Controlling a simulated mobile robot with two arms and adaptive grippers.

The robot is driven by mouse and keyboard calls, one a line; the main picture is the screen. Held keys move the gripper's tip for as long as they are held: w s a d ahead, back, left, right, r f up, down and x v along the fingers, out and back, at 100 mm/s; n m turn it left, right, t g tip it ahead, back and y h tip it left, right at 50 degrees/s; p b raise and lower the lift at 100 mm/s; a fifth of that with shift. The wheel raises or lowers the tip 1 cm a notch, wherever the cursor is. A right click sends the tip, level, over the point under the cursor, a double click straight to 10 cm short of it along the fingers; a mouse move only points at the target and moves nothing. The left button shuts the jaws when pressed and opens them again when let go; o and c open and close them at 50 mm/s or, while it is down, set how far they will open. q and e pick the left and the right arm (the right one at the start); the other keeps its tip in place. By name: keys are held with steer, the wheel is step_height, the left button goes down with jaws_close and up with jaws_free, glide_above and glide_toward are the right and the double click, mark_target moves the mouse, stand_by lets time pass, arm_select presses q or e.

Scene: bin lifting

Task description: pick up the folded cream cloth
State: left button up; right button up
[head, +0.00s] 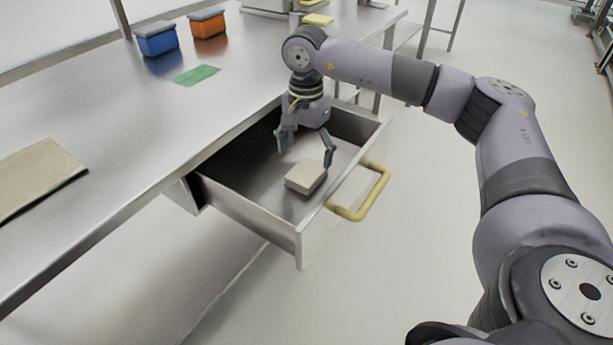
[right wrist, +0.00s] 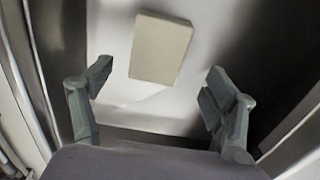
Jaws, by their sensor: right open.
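The folded cream cloth (head: 306,177) is a small thick block lying on the floor of the open drawer (head: 315,233), near its front wall. It also shows in the right wrist view (right wrist: 160,48), ahead of the fingertips and roughly between their lines. My right gripper (head: 306,149) reaches down into the drawer from above, open and empty. In the right wrist view its two fingers (right wrist: 159,82) stand wide apart, and neither touches the cloth. In the head view one finger is close to the cloth's upper right side. My left gripper is out of view.
The drawer has a yellow handle (head: 366,198) on its front and metal side walls close around the gripper. A steel worktop (head: 120,125) lies above and left, holding a tan mat (head: 38,176), a green sheet (head: 196,75), a blue bin (head: 157,42) and an orange bin (head: 208,26).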

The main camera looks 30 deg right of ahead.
mark_target(306, 172)
steer(key=f, duration=0.3)
steer(key=f+b, duration=0.1)
steer(key=f, duration=0.1)
steer(key=shift+s+a+f, duration=0.1)
steer(key=shift+s+a, duration=0.1)
steer(key=shift+s, duration=0.05)
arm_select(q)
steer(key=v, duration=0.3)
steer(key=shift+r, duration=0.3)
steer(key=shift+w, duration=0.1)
arm_select(e)
steer(key=c, duration=1.1)
